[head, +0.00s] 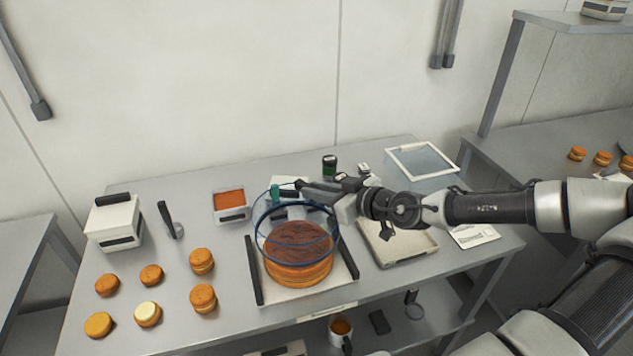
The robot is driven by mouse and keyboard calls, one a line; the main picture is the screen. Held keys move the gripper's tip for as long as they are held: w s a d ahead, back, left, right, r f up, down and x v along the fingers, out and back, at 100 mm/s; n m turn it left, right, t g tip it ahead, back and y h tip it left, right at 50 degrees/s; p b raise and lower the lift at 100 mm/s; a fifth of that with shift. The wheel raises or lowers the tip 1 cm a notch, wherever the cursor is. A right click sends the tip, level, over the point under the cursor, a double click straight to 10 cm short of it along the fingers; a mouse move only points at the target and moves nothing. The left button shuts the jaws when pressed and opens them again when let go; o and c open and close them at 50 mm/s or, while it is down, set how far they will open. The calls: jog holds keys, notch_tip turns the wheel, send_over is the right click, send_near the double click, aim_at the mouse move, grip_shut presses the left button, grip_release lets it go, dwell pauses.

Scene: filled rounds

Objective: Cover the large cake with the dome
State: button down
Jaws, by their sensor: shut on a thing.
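The large cake (298,262) has a dark brown top and orange-brown sides. It sits on a white board with dark side bars (254,272) at the front middle of the table. The dome (264,222) is clear with a dark blue rim; it overlaps the upper part of the cake in this view. My gripper (303,187) reaches in from the right and is shut at the dome's upper part. The exact grip point is hard to make out. The dome's lower rim crosses the cake's picture; I cannot tell its height over the cake.
Several small round cakes (202,261) lie on the left. A white box (114,222), a dark-handled tool (170,220) and an orange-filled tub (230,204) stand behind them. A pale tray (398,243) and a clear-lidded container (422,161) are right of the cake. A mug (341,327) is on the lower shelf.

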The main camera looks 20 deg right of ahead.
aim_at(316, 204)
jog(key=shift+f, duration=0.8)
notch_tip(316, 204, down, 3)
jog(key=shift+r+b, duration=0.1)
jog(key=shift+b, duration=1)
jog(key=shift+f+p, duration=0.3)
jog(key=shift+f, duration=2.85)
jog(key=shift+p, duration=0.75)
jog(key=shift+f, duration=0.2)
jog(key=c, duration=1.1)
grip_release()
jog(key=shift+r, duration=0.1)
